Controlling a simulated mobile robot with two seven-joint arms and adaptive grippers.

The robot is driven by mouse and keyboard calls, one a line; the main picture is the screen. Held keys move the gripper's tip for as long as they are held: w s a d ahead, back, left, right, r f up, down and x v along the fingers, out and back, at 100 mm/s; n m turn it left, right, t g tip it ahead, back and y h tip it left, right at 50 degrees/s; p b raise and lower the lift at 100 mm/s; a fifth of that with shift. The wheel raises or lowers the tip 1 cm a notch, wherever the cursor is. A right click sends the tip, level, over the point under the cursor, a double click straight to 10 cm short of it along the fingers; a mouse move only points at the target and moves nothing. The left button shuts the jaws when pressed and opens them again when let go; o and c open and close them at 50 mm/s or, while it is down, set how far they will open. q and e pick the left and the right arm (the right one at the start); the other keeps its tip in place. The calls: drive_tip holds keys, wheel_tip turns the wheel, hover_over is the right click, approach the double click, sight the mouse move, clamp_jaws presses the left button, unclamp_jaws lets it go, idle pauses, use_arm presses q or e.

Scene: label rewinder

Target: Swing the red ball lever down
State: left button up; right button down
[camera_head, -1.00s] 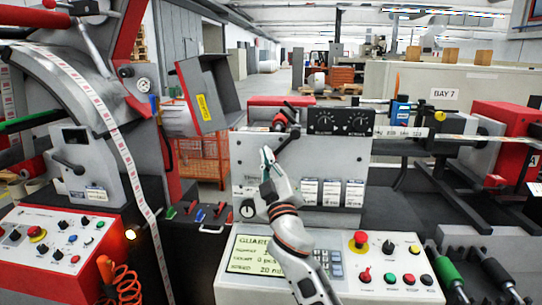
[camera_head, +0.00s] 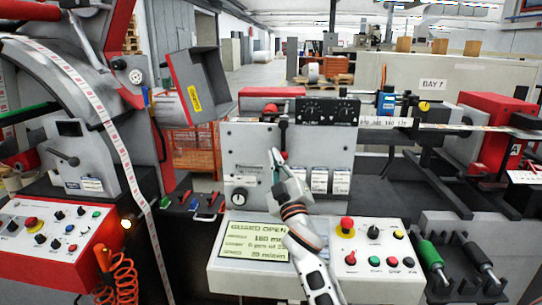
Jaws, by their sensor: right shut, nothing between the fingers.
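The red ball lever (camera_head: 283,123) is at the upper middle of the grey front panel (camera_head: 246,148). Its small red ball is at the top, with a dark part below it. My right gripper (camera_head: 276,156) is shut and empty. My left gripper is not in view.
A console (camera_head: 214,262) with a "GUARD OPEN" screen (camera_head: 256,241) and several buttons lies below my right arm. A black dial box (camera_head: 328,111) sits right of the lever. A tilted grey guard (camera_head: 206,84) stands at upper left. Rollers and a label web (camera_head: 392,122) are at right.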

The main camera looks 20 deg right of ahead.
drive_tip(key=shift+s+d+f, duration=0.15)
drive_tip(key=shift+d+f, duration=0.05)
drive_tip(key=shift+d, duration=0.1)
idle(0.4)
